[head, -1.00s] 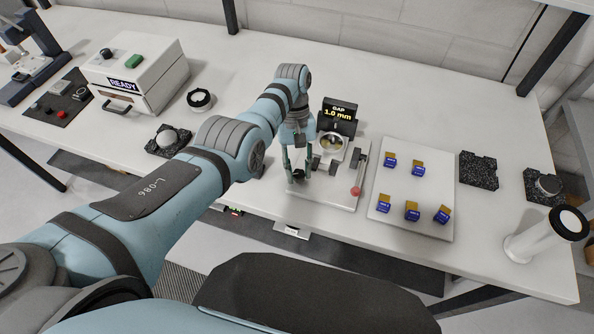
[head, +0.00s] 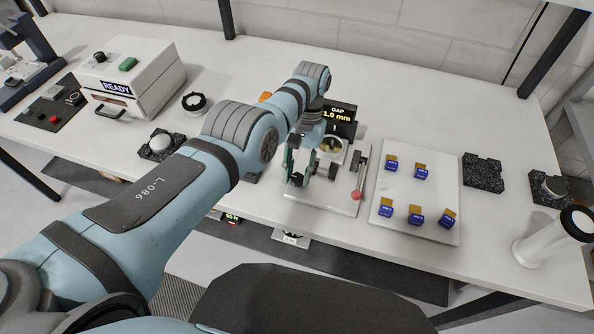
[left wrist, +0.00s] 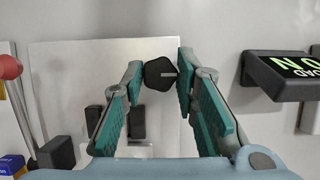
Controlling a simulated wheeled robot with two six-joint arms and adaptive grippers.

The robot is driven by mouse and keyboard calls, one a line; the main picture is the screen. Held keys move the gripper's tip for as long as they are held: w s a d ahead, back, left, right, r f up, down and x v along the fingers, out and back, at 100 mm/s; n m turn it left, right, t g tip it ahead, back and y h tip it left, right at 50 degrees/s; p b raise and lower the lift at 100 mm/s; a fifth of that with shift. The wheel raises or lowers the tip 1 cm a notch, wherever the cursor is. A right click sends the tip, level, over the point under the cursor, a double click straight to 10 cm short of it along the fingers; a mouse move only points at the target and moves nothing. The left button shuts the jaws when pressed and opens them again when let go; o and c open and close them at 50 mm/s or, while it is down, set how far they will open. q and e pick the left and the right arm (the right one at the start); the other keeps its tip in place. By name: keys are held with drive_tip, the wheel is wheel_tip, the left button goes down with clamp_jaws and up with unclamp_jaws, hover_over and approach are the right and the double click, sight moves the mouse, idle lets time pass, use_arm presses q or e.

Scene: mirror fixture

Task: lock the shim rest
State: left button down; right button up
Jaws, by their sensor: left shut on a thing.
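The fixture's pale base plate (head: 335,200) lies on the bench, with dark blocks and a round mirror (head: 331,147) on it. A black angular knob (left wrist: 160,73) with a pale line on top shows in the left wrist view, near the plate's edge; the line runs sideways towards the right finger. My left gripper (head: 296,168) is shut on this knob, its teal fingers on either side. The fingers largely hide the knob in the head view. A lever with a red ball (head: 356,195) stands at the plate's right. My right gripper is out of view.
A black display (head: 340,118) reading GAP 1.0 mm stands behind the fixture. A white tray (head: 425,165) with several blue and yellow pieces lies to the right. A white READY box (head: 140,75) stands at the left. A white cylinder (head: 540,240) is at the far right.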

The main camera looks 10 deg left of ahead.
use_arm(q)
drive_tip(key=c, duration=1.3)
unclamp_jaws()
